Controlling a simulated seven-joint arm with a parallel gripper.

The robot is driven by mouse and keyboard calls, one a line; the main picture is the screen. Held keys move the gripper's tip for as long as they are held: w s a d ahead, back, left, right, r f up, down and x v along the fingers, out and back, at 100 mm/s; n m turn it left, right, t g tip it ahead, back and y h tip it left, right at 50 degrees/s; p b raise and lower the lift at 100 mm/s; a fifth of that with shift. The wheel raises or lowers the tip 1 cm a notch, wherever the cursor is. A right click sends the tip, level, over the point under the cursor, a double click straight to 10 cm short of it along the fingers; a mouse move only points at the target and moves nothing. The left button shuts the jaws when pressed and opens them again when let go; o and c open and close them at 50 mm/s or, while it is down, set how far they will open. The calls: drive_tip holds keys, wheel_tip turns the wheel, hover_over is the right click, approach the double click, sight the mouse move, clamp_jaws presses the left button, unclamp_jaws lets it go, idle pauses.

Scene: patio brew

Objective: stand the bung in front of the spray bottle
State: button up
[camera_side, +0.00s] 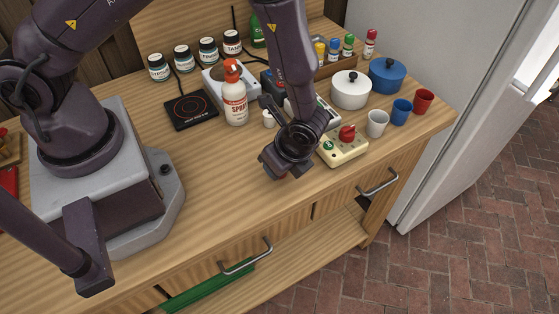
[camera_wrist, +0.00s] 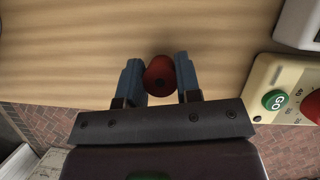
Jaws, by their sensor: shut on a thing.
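The bung (camera_wrist: 159,75) is a small dark red piece. In the wrist view it sits between the two blue fingers of my gripper (camera_wrist: 160,72), which is shut on it. In the side view my gripper (camera_side: 284,174) points down near the table's front edge and mostly hides the bung. I cannot tell whether the bung touches the table. The spray bottle (camera_side: 235,104), white with a red top, stands upright further back and to the left of my gripper.
A cream box with a green GO button and red knob (camera_side: 344,152) lies just right of my gripper. A small white item (camera_side: 268,119) stands right of the bottle, and a black hot plate (camera_side: 190,110) left of it. Bare wood (camera_side: 215,165) lies in front of the bottle.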

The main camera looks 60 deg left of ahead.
drive_tip(key=shift+f, duration=0.1)
drive_tip(key=o, duration=0.9)
drive_tip(key=s+v, duration=0.1)
drive_tip(key=v, duration=1.1)
drive_tip(key=a+r+n+t+h, duration=0.1)
drive_tip(key=a+r+n, duration=0.3)
drive_tip(key=r, duration=0.4)
drive_tip(key=a+r+n+t+h, duration=0.1)
drive_tip(key=a+r+n, duration=0.3)
drive_tip(key=r, duration=0.3)
drive_tip(key=s+a+r+n+t, duration=0.1)
drive_tip(key=s+a+r+n, duration=0.1)
drive_tip(key=s, duration=0.1)
drive_tip(key=s+a+r+n+t+h, duration=0.1)
drive_tip(key=s+a+r+n+t, duration=0.1)
drive_tip(key=s+r+n, duration=0.1)
drive_tip(key=s+a+r+n+t+h, duration=0.1)
drive_tip(key=s+a+r+n, duration=0.1)
drive_tip(key=s+r, duration=0.1)
drive_tip(key=shift+s+n, duration=0.4)
drive_tip(key=shift+s, duration=0.2)
